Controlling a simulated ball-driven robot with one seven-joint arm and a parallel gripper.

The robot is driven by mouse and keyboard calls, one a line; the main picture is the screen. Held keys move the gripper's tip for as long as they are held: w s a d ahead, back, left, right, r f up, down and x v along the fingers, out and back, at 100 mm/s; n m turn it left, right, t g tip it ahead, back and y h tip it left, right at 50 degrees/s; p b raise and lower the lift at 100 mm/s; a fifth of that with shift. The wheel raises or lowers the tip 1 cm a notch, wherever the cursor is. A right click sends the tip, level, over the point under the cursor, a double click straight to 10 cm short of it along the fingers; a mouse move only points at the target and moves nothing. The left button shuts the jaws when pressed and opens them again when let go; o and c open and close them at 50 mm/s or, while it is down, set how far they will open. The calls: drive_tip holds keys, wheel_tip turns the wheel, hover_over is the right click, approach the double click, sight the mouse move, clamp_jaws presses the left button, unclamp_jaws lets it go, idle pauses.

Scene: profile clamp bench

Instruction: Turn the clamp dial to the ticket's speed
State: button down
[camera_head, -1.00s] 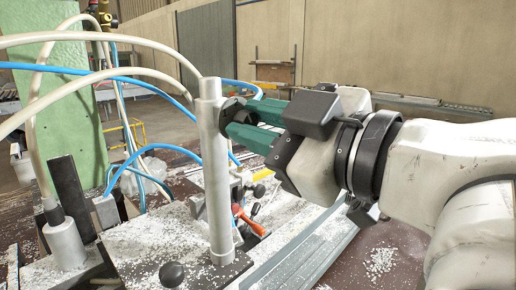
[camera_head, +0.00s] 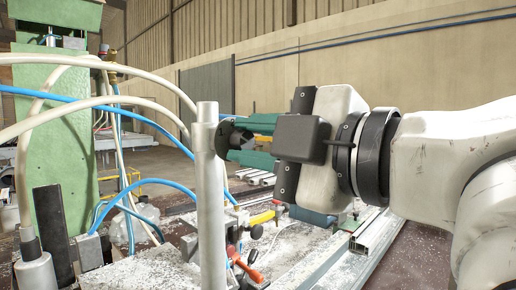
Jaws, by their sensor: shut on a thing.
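My gripper (camera_head: 240,138) has green fingers and reaches in from the right, level with the top of a grey metal post. Its fingers are shut on a black knob, the clamp dial (camera_head: 230,137), just right of the post's top. The post (camera_head: 210,200) stands upright in front and hides the dial's left edge. The dial's markings and pointer cannot be made out. No ticket can be made out in this view.
White hoses (camera_head: 110,60) and blue hoses (camera_head: 150,185) arch across the left. A green machine column (camera_head: 60,150) stands behind them. A red-handled clamp (camera_head: 245,265) sits low beside the post. A metal profile (camera_head: 375,230) with shavings runs along the bench at right.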

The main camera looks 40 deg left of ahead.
idle(0.4)
drive_tip(key=c, duration=0.9)
unclamp_jaws()
drive_tip(key=d+b, duration=0.1)
drive_tip(key=d, duration=0.9)
drive_tip(key=shift+s+d, duration=0.4)
drive_tip(key=shift+f, duration=0.1)
